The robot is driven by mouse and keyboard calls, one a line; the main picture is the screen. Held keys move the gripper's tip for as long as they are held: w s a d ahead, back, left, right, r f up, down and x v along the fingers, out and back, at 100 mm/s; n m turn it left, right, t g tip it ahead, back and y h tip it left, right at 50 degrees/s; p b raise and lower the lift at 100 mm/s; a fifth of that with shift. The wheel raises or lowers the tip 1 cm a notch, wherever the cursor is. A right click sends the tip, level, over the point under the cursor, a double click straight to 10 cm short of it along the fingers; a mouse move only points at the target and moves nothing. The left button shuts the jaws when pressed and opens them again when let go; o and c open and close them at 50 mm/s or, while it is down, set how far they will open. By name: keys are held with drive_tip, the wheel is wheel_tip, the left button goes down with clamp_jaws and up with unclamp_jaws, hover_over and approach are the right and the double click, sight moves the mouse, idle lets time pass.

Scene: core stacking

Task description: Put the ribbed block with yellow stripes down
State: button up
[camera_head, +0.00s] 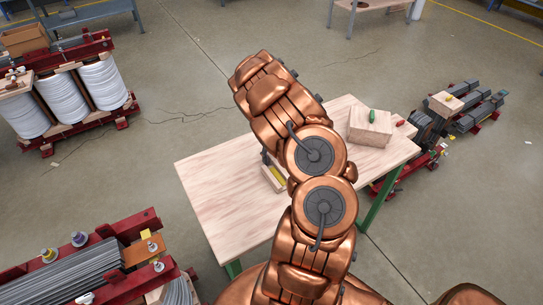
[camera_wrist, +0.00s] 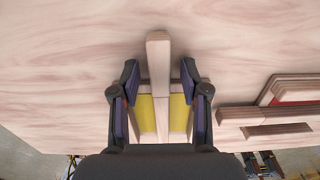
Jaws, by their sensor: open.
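The ribbed block with yellow stripes (camera_wrist: 158,50) lies on the table in the wrist view, its pale wooden rib pointing away and a yellow stripe on each side of the rib. In the head view part of it (camera_head: 273,179) shows beside my arm. My gripper (camera_wrist: 160,75) is open, with one finger on each side of the block. I cannot tell whether the fingers touch its sides. In the head view my arm mostly hides the gripper and some of the block.
The wooden table (camera_head: 215,185) is bare to the left. A wooden box (camera_head: 370,128) with a green piece (camera_head: 372,115) on top stands at its right, a red piece (camera_head: 399,123) beside it. A wooden piece with red (camera_wrist: 270,112) lies right in the wrist view.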

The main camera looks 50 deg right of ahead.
drive_tip(key=shift+r, duration=0.2)
wheel_tip(320, 180, up, 10)
drive_tip(key=b, duration=0.3)
drive_tip(key=s+a+r+n, duration=0.3)
drive_tip(key=a+r+n, duration=0.6)
drive_tip(key=a+r, duration=0.2)
drive_tip(key=s+a+r+n, duration=0.2)
drive_tip(key=s+a+n, duration=0.1)
drive_tip(key=a+n, duration=0.25)
drive_tip(key=s+a+r+n, duration=0.2)
drive_tip(key=a+n, duration=0.2)
drive_tip(key=a, duration=0.2)
drive_tip(key=s+a+n+g, duration=0.1)
drive_tip(key=s+a+n, duration=1.4)
drive_tip(key=n, duration=0.6)
drive_tip(key=shift+s+g, duration=0.4)
drive_tip(key=shift+s, duration=0.8)
